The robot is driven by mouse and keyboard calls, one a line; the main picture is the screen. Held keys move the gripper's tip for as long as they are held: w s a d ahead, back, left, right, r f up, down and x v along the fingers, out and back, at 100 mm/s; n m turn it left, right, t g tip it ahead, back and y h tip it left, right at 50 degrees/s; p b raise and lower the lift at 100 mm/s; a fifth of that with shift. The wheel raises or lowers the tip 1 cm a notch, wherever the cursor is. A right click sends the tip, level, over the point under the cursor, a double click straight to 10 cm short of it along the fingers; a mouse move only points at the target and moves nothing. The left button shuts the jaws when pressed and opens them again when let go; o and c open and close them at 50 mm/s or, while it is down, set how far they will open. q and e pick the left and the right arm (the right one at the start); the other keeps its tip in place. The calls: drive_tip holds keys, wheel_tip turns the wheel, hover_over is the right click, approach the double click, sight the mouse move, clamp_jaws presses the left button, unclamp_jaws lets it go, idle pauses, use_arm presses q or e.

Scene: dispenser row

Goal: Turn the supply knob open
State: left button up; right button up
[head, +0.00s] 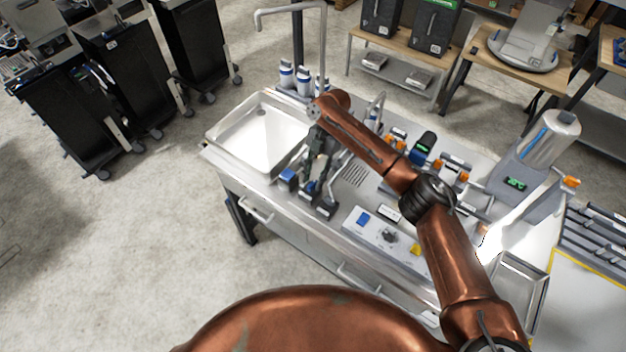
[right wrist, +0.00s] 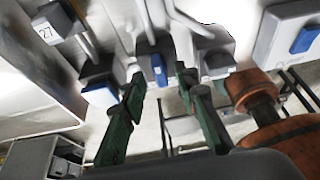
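Several small valve blocks stand along the front edge of the sink counter: one with a blue top (head: 288,177) at the left, one with a blue part (head: 310,187) in the middle, and a dark-topped one (head: 327,208) at the right. I cannot tell by label which is the supply knob. My right gripper (head: 314,180) hangs over this row, pointing down. In the right wrist view its green fingers (right wrist: 160,88) are apart, with the middle blue knob (right wrist: 158,66) seen between and beyond the tips; contact is not clear. My left gripper is out of view.
A white sink basin (head: 262,140) lies left of the row, with a tall faucet (head: 322,50) behind. A control panel (head: 376,232) with a blue switch, dark dial and yellow button is to the right. Dispensers (head: 515,165) stand farther right. My right arm crosses above the counter.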

drive_tip(key=v, duration=1.1)
drive_tip(key=shift+s, duration=0.1)
